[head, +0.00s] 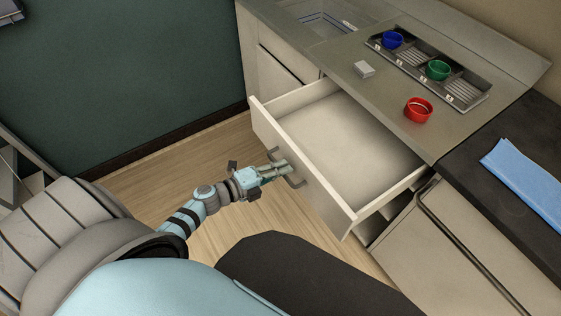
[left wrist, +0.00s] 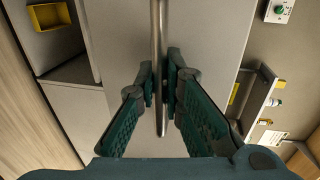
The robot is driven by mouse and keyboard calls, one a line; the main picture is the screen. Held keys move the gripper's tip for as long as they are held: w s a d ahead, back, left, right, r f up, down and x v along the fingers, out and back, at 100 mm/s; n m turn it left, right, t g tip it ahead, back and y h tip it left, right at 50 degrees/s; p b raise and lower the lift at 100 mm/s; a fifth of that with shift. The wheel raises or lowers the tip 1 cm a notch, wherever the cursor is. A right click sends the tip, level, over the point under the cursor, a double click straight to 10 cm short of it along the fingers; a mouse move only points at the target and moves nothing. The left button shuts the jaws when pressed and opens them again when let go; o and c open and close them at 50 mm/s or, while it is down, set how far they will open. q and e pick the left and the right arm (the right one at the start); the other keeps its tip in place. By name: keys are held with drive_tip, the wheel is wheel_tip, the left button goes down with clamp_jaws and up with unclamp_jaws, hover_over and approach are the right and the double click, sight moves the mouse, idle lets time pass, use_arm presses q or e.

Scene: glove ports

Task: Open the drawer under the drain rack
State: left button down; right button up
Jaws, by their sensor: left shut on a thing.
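The drawer (head: 345,135) stands well pulled out from the counter, and its pale inside looks empty. The drain rack (head: 462,92) is the grey divided tray on the counter above it, with a blue cup (head: 392,40) and a green cup (head: 438,70) in it. My left gripper (head: 278,168) is at the drawer's front. In the left wrist view its fingers (left wrist: 163,88) are shut around the metal bar handle (left wrist: 158,35), with the drawer front (left wrist: 205,45) behind. My right gripper is out of view.
A red cup (head: 418,109) and a small white block (head: 364,69) sit on the counter (head: 390,95). A sink (head: 318,20) is at the back. A blue cloth (head: 530,178) lies on the dark top at right. Wooden floor (head: 165,178) is clear beside the drawer.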

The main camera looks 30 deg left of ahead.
use_arm(q)
drive_tip(key=c, duration=1.7)
unclamp_jaws()
drive_tip(key=shift+s+a, duration=0.1)
drive_tip(key=shift+s, duration=0.05)
drive_tip(key=v, duration=1.1)
drive_tip(key=shift+s+a+r, duration=0.1)
drive_tip(key=shift+s+a, duration=0.1)
drive_tip(key=shift+s, duration=0.1)
